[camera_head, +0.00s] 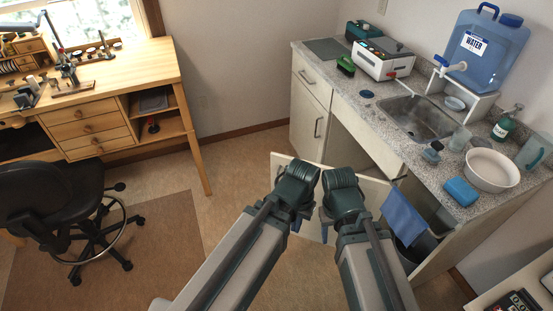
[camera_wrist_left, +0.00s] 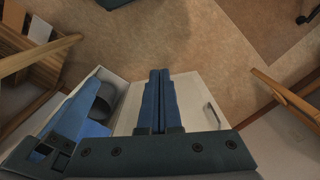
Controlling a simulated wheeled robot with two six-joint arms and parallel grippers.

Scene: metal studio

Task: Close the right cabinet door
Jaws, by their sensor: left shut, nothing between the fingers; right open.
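The right cabinet door (camera_head: 374,190) is a pale panel standing open, out from the counter front, partly hidden behind my arms. In the left wrist view the door (camera_wrist_left: 190,92) lies behind my fingers, with a metal handle (camera_wrist_left: 213,113) near its right edge. My left gripper (camera_head: 297,222) points down in front of the door; its blue fingers (camera_wrist_left: 158,100) are pressed together with nothing between them. I cannot tell whether they touch the door. My right gripper (camera_head: 325,233) is just right of it, also before the door; it is open, its fingers mostly hidden.
A blue towel (camera_head: 402,215) hangs beside the opening, near a dark bin (camera_head: 415,248). The left cabinet door (camera_head: 307,121) is closed. The counter (camera_head: 400,140) carries a sink, bowl and water jug. A stool (camera_head: 55,200) stands left; the floor between is clear.

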